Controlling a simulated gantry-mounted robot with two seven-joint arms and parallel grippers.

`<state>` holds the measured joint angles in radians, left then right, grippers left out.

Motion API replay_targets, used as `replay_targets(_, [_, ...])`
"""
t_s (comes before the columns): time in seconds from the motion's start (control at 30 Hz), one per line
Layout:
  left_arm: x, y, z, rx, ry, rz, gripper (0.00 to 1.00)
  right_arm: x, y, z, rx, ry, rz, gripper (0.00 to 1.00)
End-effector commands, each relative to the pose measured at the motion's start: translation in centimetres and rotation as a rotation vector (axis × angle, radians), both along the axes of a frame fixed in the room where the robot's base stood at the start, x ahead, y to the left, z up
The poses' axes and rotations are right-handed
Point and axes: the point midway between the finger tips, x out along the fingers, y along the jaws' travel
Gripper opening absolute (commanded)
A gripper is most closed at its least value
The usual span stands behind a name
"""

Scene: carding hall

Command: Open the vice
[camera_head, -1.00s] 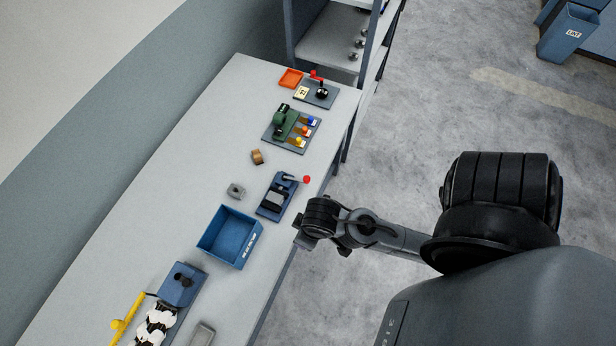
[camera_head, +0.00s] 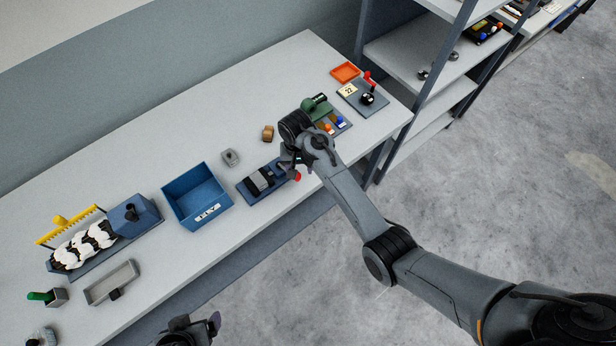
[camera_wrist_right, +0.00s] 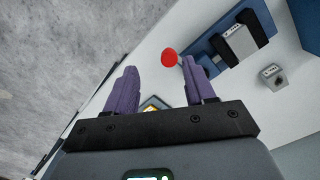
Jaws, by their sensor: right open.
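The vice body (camera_wrist_right: 238,40) shows beyond that finger. I cannot tell whether the fingers touch the handle. My left gripper (camera_head: 204,328) is partly in view at the bottom edge.
A blue bin (camera_head: 171,207) stands left of the vice. A green fixture (camera_head: 315,105) is close behind my right wrist. The bench (camera_head: 110,185) is clear along its back.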

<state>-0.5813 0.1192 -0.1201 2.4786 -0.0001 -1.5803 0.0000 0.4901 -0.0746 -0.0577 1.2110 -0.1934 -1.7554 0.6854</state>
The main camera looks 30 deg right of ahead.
Motion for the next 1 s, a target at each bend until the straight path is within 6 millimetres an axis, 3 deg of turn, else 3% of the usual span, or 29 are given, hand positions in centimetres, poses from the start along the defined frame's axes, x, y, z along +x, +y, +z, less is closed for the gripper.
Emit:
replay_targets(0.1, [0.2,0.3,-0.3,0.008,-0.004,-0.001,0.89,1.6,0.1,1.4,0.002,-0.037,0.001,0.54])
replay_targets(0.23, [0.2,0.3,-0.3,0.011,-0.005,-0.004,0.89,2.1,0.0,1.1,0.000,-0.046,0.000,0.54])
replay_targets(0.7, [0.1,-0.1,-0.4,-0.004,-0.005,0.003,0.89,2.0,0.0,-6.1,-0.001,-0.045,0.001,0.54])
replay_targets(1.0, [0.1,-0.2,-0.8,-0.006,-0.004,0.004,0.89,2.0,0.0,-8.5,-0.001,-0.048,0.001,0.54])
